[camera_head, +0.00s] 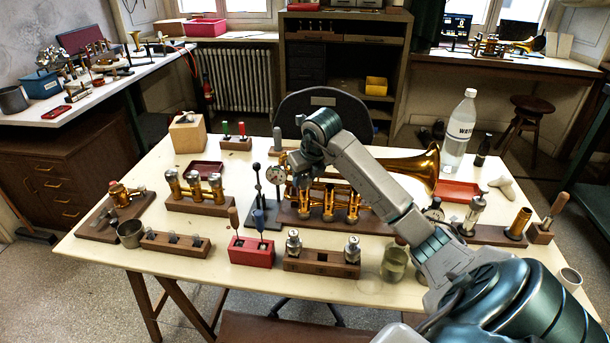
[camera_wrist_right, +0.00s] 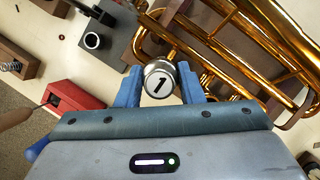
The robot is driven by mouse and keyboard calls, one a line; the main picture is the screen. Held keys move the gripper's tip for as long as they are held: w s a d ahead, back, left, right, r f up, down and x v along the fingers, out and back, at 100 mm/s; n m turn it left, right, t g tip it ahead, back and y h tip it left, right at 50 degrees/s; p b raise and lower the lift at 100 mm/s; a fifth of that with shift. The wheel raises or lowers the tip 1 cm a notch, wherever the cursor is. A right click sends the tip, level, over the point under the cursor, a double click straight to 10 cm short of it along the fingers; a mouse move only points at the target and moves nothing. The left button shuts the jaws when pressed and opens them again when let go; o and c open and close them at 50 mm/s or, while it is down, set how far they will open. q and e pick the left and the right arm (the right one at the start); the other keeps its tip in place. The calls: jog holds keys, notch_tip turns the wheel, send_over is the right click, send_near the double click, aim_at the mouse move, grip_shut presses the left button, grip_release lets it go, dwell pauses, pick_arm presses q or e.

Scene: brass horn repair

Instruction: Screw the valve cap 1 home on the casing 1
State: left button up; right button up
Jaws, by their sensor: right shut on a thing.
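The silver valve cap 1 (camera_wrist_right: 159,82), marked with a black "1", sits between the blue fingers of my right gripper (camera_wrist_right: 159,77) in the right wrist view. The gripper is shut on it from both sides. The brass horn (camera_head: 400,166) lies on a wooden stand in the head view, its bell to the right and its upright valve casings in the middle. My right gripper (camera_head: 302,172) is over the leftmost casing (camera_head: 303,203), casing 1. The cap covers the casing's top in the wrist view, so I cannot tell how far it is seated. My left gripper is not in view.
A wooden block (camera_head: 322,263) with two silver parts stands in front of the horn. A red block (camera_head: 251,252) with handled tools and a dial gauge stand (camera_head: 262,215) are to its left. A glass jar (camera_head: 394,264) and a water bottle (camera_head: 459,130) are to the right.

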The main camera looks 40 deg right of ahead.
jog(key=m+h, duration=0.1)
jog(key=m, duration=0.1)
jog(key=shift+a+r+m+p, duration=0.1)
jog(key=shift+m+p, duration=0.25)
jog(key=shift+m, duration=0.55)
jog(key=o, duration=1.2)
jog(key=shift+c, duration=0.2)
